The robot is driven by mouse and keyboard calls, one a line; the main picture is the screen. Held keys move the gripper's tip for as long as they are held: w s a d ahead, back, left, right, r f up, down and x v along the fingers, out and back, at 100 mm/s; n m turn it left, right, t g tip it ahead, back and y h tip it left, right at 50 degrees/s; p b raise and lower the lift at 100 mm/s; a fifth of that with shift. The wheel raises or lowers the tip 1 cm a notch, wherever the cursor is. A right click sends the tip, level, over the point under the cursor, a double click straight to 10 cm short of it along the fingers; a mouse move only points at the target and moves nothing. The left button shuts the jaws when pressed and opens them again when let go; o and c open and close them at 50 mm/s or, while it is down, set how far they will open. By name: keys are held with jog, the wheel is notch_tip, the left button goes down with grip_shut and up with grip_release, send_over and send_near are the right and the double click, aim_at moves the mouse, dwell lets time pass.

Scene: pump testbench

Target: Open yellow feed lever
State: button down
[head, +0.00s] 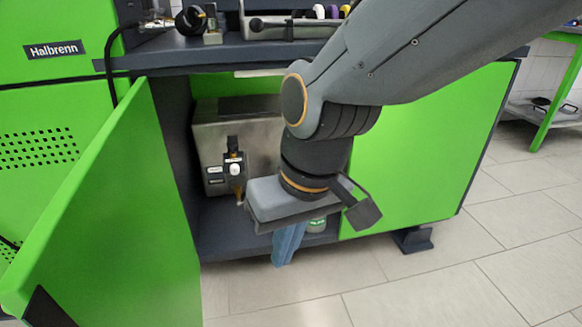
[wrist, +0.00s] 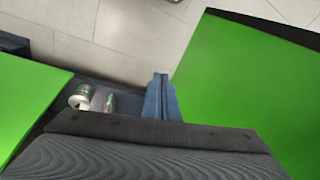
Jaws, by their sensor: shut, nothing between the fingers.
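A metal box (head: 215,135) stands inside the open cabinet in the head view. On its front is a small dark fitting with a white knob (head: 235,169) and a yellowish-brown part (head: 238,187) below it. I cannot tell for sure whether this part is the yellow feed lever, or its position. My gripper (head: 284,262) hangs in front of the cabinet opening, right of and below the fitting and apart from it. Its blue fingers point down, shut and empty. They also show in the wrist view (wrist: 160,78). My arm hides the box's right part.
The green cabinet door (head: 110,215) stands open at left. A closed green panel (head: 420,150) is at right. Small cans (wrist: 80,98) stand on the cabinet floor. A dark worktop (head: 185,52) with tools is above. The tiled floor in front is clear.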

jog(key=w+a+f+t+y, duration=0.1)
jog(key=w+a+f+t, duration=0.15)
jog(key=w, duration=0.65)
jog(key=w+a+f+t, duration=0.2)
jog(key=w+a+f, duration=0.15)
jog(key=w, duration=0.65)
jog(key=w+a+f+t+y, duration=0.1)
jog(key=w+a+f+t, duration=0.2)
jog(key=w, duration=0.6)
jog(key=w+d+f+t+b, duration=0.2)
jog(key=w+f+t+b, duration=0.2)
jog(key=w+f, duration=0.4)
jog(key=w+d+f+t+b, duration=0.3)
jog(key=w+f, duration=0.6)
jog(key=w, duration=0.6)
jog(key=shift+w+n+t+b, duration=0.2)
jog(key=shift+n+t+b, duration=0.2)
jog(key=shift+t+b, duration=0.3)
jog(key=shift+f, duration=0.1)
